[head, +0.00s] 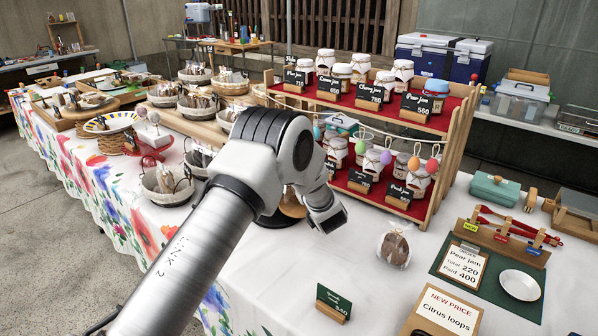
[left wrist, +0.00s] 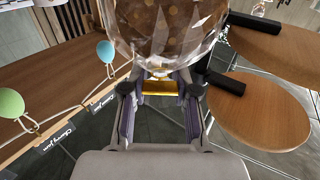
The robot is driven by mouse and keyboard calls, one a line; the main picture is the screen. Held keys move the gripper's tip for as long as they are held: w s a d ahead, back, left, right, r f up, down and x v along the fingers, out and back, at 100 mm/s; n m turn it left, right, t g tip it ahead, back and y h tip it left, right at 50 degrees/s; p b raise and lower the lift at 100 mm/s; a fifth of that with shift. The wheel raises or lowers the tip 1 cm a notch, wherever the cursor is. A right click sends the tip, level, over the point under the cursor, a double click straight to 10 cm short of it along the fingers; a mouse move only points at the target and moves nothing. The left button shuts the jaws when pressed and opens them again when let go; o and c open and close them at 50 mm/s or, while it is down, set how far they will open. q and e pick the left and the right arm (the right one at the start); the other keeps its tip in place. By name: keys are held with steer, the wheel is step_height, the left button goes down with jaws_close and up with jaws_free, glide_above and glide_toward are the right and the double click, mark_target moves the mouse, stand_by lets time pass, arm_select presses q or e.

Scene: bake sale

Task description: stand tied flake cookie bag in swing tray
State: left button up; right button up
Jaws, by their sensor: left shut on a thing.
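In the left wrist view, my left gripper (left wrist: 159,98) is shut at the gold tie (left wrist: 158,87) of a clear bag (left wrist: 165,28) with gold dots. The bag fills the top middle of that view, beyond the fingertips; brownish contents show through it. In the head view my left arm crosses the middle of the table, and its gripper and the held bag are hidden behind it. Two round wooden discs (left wrist: 262,120) lie to the right of the gripper in the wrist view. I cannot tell whether they belong to the swing tray. My right gripper is not in view.
A wooden jam shelf (head: 440,150) with jars and hanging egg ornaments stands behind my arm. Another clear bag of brown cookies (head: 393,248) stands on the white table. Price signs (head: 334,303) and a green mat (head: 527,308) are at the front right. Baskets (head: 167,186) stand at left.

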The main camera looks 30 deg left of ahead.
arm_select(q)
steer(key=shift+r, duration=0.1)
steer(key=o, duration=0.8)
steer(key=v, duration=1.2)
